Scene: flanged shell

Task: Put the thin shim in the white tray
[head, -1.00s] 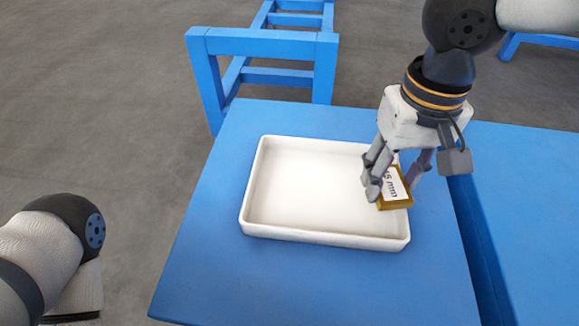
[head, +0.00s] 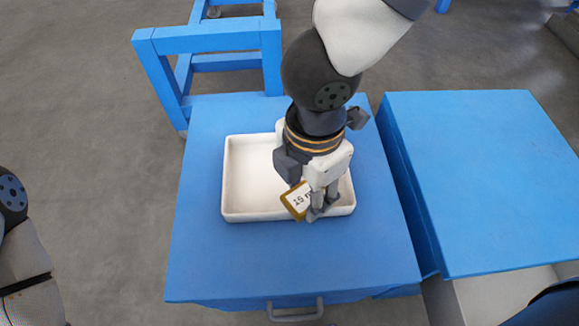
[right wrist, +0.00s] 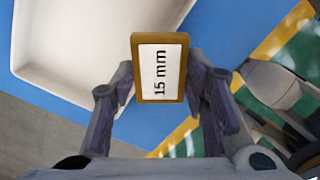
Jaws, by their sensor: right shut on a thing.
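The shim (head: 297,199) is a small brass-coloured block with a white label. In the right wrist view the shim (right wrist: 160,88) reads "15 mm", and it sits between the two fingers of my right gripper (right wrist: 160,90). In the head view my right gripper (head: 322,208) points down at the front right part of the white tray (head: 245,180), shut on the shim. The shim overlaps the tray's front rim in the picture; its height above the tray is hard to tell. The wrist view shows the tray (right wrist: 70,45) at upper left. My left gripper is out of view.
The tray rests on a blue table (head: 210,265) with a handle (head: 295,311) at its front. A second blue table (head: 480,180) stands to the right across a narrow gap. A blue frame (head: 215,45) stands behind. Both tabletops have bare room.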

